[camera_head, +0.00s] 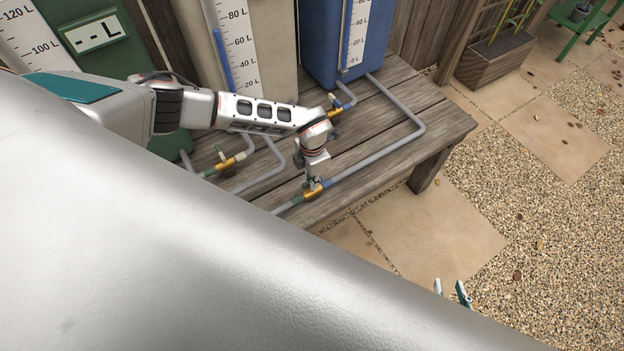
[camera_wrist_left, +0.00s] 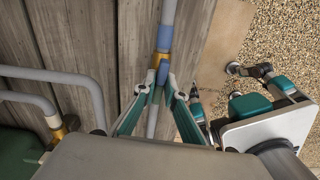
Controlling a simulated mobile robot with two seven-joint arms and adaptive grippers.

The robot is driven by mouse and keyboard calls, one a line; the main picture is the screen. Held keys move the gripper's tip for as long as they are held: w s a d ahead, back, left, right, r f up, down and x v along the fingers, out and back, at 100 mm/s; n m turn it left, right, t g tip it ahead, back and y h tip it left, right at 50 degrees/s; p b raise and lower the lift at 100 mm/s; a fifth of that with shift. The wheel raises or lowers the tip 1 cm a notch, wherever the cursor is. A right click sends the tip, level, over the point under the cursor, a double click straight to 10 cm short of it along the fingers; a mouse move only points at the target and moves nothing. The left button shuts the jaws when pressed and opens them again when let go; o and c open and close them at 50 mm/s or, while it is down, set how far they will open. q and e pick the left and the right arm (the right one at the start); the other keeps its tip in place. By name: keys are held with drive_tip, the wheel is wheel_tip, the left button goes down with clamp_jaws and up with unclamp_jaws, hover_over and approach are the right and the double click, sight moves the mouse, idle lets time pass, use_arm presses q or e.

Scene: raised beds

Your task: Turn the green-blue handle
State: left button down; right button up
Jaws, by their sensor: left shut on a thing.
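A brass valve (camera_head: 313,191) sits in the front grey pipe, with a green band on its left and a blue band on its right. Its small handle is mostly hidden by my left gripper (camera_head: 314,180), which reaches down onto it from above. In the left wrist view the brass valve (camera_wrist_left: 162,58) lies straight ahead of my left gripper (camera_wrist_left: 160,88). The fingers are closed in on the blue-looking handle (camera_wrist_left: 162,73) from both sides.
Another brass valve (camera_head: 222,166) lies left of my arm, and one (camera_head: 335,111) below the blue tank (camera_head: 322,40). A beige tank (camera_head: 190,30) and a green tank (camera_head: 95,60) stand behind. Pipes run over the wooden bench (camera_head: 440,120).

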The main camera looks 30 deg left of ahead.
use_arm(q)
drive_tip(key=c, duration=2.1)
unclamp_jaws()
drive_tip(key=shift+r, duration=0.1)
wheel_tip(320, 180, up, 12)
drive_tip(key=shift+f, duration=0.1)
drive_tip(key=shift+d, duration=0.1)
